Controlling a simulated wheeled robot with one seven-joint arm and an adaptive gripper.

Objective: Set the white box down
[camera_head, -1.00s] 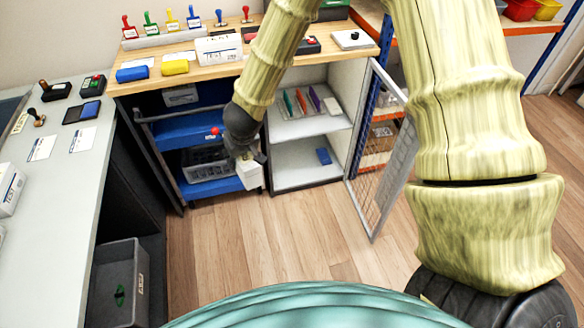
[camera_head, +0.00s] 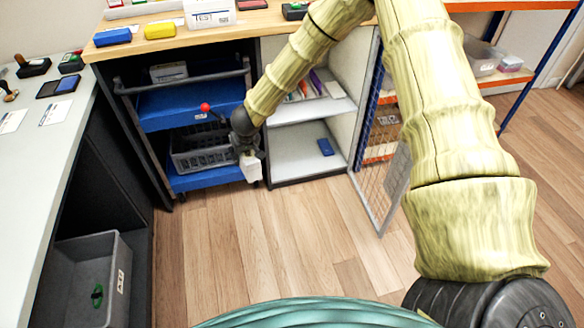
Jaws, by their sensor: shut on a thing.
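My gripper (camera_head: 247,155) is shut on a small white box (camera_head: 251,168). It holds the box in the air in front of the blue-shelved cart (camera_head: 190,106) and the left edge of the open cabinet (camera_head: 300,150). The fingers are small in view and partly merge with the box top. I cannot tell how far the box is from the cart's lower shelf.
A grey crate (camera_head: 203,158) sits on the cart's lower blue shelf. The mesh door (camera_head: 376,175) stands open at right. A grey bin (camera_head: 84,295) stands at lower left. The wooden floor (camera_head: 265,250) is clear.

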